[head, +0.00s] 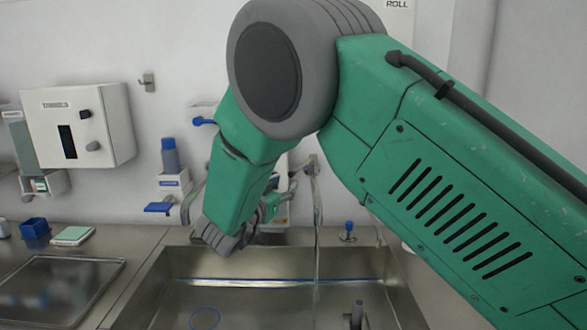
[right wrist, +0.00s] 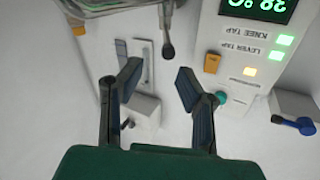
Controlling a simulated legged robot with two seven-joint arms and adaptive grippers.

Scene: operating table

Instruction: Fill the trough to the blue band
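The steel trough (head: 170,290) is at the bottom middle of the head view, with a thin blue band (head: 280,281) along its back wall. A thin stream of water (head: 317,250) falls into it from a tap spout above. I cannot tell the water level against the band. My right gripper (right wrist: 158,78) is open and empty in the right wrist view, its fingers apart near a dark-tipped lever (right wrist: 168,50). In the head view it is mostly hidden by my right arm. My left gripper is not in view.
A panel (right wrist: 238,50) with a green display and knee tap and lever tap labels is beside the gripper. A blue-handled fitting (head: 348,230) stands on the trough's back rim. A steel tray (head: 60,285) lies left; a towel dispenser (head: 105,125) hangs on the wall.

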